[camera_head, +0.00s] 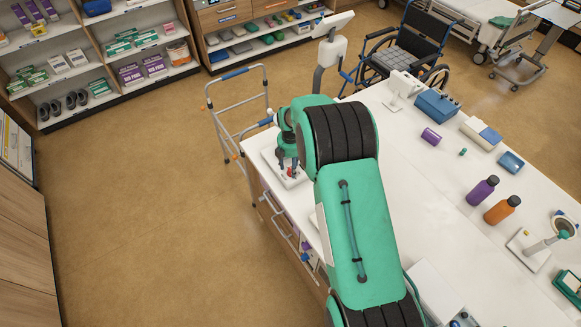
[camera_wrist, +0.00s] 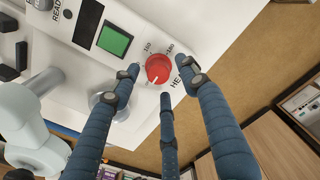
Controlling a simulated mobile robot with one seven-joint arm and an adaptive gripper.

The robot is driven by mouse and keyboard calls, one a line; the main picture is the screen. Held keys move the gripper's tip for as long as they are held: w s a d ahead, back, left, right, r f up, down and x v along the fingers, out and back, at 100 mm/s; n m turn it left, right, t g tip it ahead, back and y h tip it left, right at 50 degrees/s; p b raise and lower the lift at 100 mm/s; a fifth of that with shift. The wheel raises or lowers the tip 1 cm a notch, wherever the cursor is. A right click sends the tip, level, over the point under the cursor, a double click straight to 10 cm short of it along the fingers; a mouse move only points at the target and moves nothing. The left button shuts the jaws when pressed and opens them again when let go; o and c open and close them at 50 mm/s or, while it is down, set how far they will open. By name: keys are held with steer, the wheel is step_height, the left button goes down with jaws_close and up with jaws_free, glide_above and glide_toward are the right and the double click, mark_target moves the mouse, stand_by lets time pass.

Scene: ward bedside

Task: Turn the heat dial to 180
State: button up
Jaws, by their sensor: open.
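The red heat dial (camera_wrist: 158,68) sits on a white device panel (camera_wrist: 185,20), with small printed numbers around it, one reading like 180, and a partly hidden label starting "HE". A pale pointer mark on the dial faces toward the lower left of the wrist view. My gripper (camera_wrist: 162,78) has three blue-grey fingers, open, with their tips around the dial; whether they touch it I cannot tell. In the head view my gripper (camera_head: 288,163) is low over the white device (camera_head: 266,158) at the counter's left end, and a bit of the red dial (camera_head: 292,172) shows.
The panel also has a green screen (camera_wrist: 114,40). A grey metal knob (camera_wrist: 106,104) is left of the dial. A walking frame (camera_head: 240,75) stands beside the counter. A purple bottle (camera_head: 482,190) and an orange bottle (camera_head: 502,209) are farther right on the white counter (camera_head: 420,180).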

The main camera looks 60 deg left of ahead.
steer(key=shift+f, duration=0.35)
steer(key=shift+c, duration=0.5)
steer(key=c, duration=1)
